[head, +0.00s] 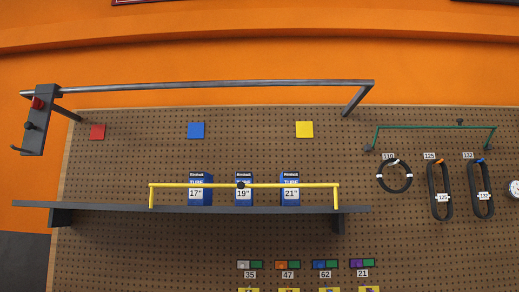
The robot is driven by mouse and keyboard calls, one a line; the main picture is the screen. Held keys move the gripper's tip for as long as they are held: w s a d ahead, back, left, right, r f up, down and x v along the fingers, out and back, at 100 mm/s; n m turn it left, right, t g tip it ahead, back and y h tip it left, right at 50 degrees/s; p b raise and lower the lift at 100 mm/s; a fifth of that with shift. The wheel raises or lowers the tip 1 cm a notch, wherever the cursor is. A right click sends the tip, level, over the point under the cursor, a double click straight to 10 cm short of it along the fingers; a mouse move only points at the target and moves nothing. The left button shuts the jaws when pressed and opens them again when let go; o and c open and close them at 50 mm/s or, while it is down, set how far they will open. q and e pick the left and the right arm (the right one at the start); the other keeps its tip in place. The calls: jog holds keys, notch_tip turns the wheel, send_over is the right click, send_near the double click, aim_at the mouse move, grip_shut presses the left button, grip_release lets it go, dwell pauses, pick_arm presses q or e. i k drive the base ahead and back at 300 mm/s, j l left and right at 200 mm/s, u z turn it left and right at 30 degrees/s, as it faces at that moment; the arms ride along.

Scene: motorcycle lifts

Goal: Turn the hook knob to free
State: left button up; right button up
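A dark grey control plate (40,125) hangs at the left end of a long grey rail (210,86). It carries a red knob (38,103), a black knob (29,125) below it and a small dark hook-like lever (14,148) at the lower left. I cannot tell which of these is the hook knob, or its setting. Neither of my grippers is in view.
A brown pegboard (150,240) covers the wall. A dark shelf (110,208) holds blue boxes (200,182) behind the yellow bar. Black rings (394,190) and loops (434,180) hang at right. Coloured squares (196,130) are under the rail; small boxes (287,265) are low.

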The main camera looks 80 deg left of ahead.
aim_at(37, 104)
jog(key=u, duration=4.05)
